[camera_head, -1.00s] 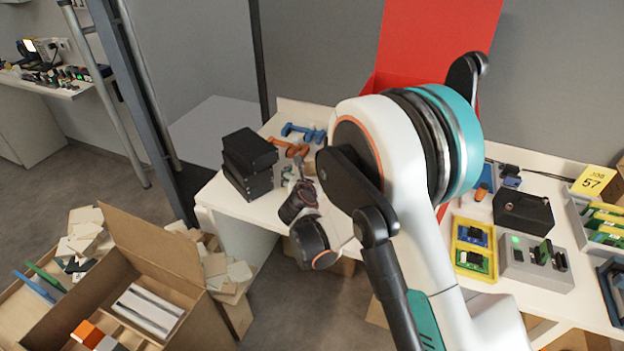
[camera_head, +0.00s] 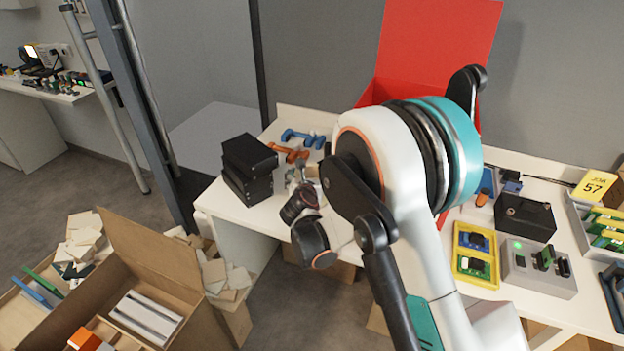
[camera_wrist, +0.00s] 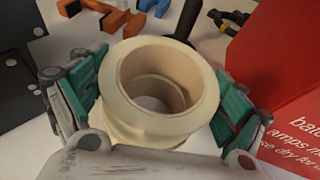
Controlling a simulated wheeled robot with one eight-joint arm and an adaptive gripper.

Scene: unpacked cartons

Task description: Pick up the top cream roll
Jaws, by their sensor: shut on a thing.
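The top cream roll (camera_wrist: 117,98) is a wide ring with an open core, filling the middle of the wrist view. My gripper (camera_wrist: 158,96) is shut on it, with a teal-padded finger against each side. A second cream rim (camera_wrist: 146,134) shows just under it in the wrist view. I cannot tell whether the two touch. In the head view my gripper (camera_head: 297,180) is small at the table's left part, beyond my forearm, and the rolls are mostly hidden there.
Black boxes (camera_head: 247,165) are stacked left of my gripper. Orange (camera_head: 290,154) and blue (camera_head: 303,137) parts lie behind it. A red box (camera_head: 437,50) with its lid up stands to the right. An open carton (camera_head: 150,250) is on the floor.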

